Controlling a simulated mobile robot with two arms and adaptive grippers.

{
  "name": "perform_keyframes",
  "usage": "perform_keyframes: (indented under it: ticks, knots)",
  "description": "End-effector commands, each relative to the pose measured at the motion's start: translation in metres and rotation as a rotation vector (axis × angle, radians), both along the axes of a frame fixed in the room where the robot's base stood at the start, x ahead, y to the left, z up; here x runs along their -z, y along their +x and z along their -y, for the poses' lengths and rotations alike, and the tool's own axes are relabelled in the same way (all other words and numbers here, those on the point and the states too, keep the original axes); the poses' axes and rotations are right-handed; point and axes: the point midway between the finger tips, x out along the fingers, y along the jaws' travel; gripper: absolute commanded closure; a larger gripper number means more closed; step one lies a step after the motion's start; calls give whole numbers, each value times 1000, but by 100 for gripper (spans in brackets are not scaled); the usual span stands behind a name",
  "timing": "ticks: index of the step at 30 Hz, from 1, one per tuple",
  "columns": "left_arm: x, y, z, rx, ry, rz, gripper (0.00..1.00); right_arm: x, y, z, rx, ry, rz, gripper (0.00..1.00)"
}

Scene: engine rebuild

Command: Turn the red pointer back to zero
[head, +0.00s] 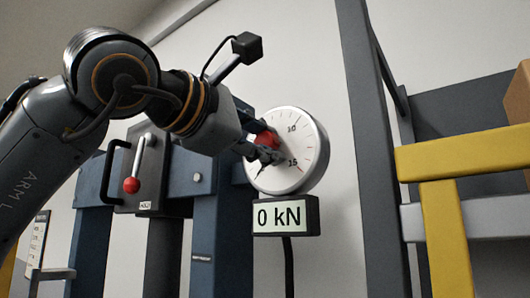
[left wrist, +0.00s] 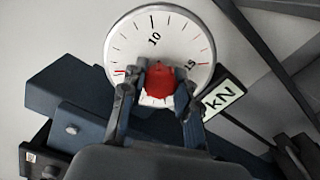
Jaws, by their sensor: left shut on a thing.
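The round white dial gauge (head: 305,135) has black ticks and the numbers 10 and 15. In the left wrist view the dial (left wrist: 185,32) appears tilted. A red knob (head: 266,139) sits at the middle of the dial; it also shows in the left wrist view (left wrist: 160,77). My left gripper (head: 264,152) is shut on this red knob, with a finger on each side. Red marks show at the dial's left and right edges in the left wrist view; I cannot tell which one is the pointer's tip. My right gripper is out of view.
A display reading 0 kN (head: 280,216) hangs just under the dial. A blue press frame (head: 208,232) with a red-knobbed lever (head: 131,185) stands to the left. A dark post (head: 370,150) and a yellow frame (head: 445,225) stand to the right.

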Motion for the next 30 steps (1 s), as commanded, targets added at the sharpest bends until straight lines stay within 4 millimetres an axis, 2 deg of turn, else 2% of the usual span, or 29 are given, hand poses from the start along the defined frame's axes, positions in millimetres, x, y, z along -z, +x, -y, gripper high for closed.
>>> perform_keyframes:
  ticks: [30]
  knots:
    - [4,1,1,-1,-777,-572,100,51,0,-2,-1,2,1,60]
